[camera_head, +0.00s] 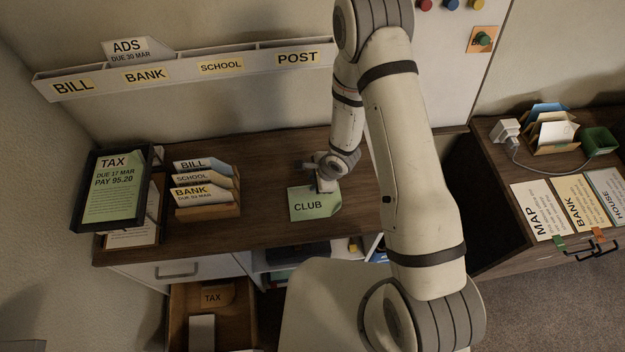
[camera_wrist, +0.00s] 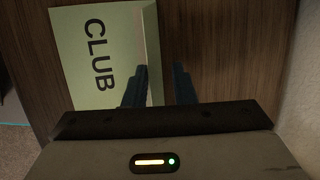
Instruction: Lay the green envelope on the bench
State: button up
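The green envelope (camera_head: 313,207), marked CLUB, lies on the brown wooden bench top (camera_head: 262,228) near its front edge. In the wrist view the envelope (camera_wrist: 90,55) appears flat on the wood, with a paler strip along its right side. My gripper (camera_head: 325,183) is low at the envelope's back right part. In the wrist view my gripper (camera_wrist: 160,67) has its two dark fingers apart. The left finger overlaps the envelope and the right one is over bare wood. Whether the fingers touch the envelope cannot be told.
A rack of envelopes (camera_head: 207,196) and a framed TAX sheet (camera_head: 113,187) stand to the left. A labelled wall sorter (camera_head: 185,68) hangs behind. An open drawer (camera_head: 232,322) is below. A second desk (camera_head: 497,190) with papers is at right. Bare wood lies between rack and envelope.

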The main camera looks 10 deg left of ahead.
jog(key=shift+d+r, duration=0.1)
jog(key=shift+r, duration=0.35)
jog(key=d+r+n+t+h+p, duration=0.1)
jog(key=d+r+n+h, duration=0.1)
jog(key=d+r, duration=0.65)
jog(key=d+r+n+t+h+p, duration=0.1)
jog(key=d+r+n, duration=0.15)
jog(key=r, duration=1.05)
jog(key=d+r+n+t+h+p, duration=0.1)
jog(key=d+r+n+h, duration=0.1)
jog(key=d+r, duration=0.7)
jog(key=s+r+n, duration=0.8)
jog(key=s+r, duration=0.7)
jog(key=s, duration=0.1)
jog(key=shift+r+g+y, duration=0.15)
jog(key=shift+g+y, duration=0.15)
jog(key=shift+y, duration=0.1)
jog(key=shift+d, duration=0.1)
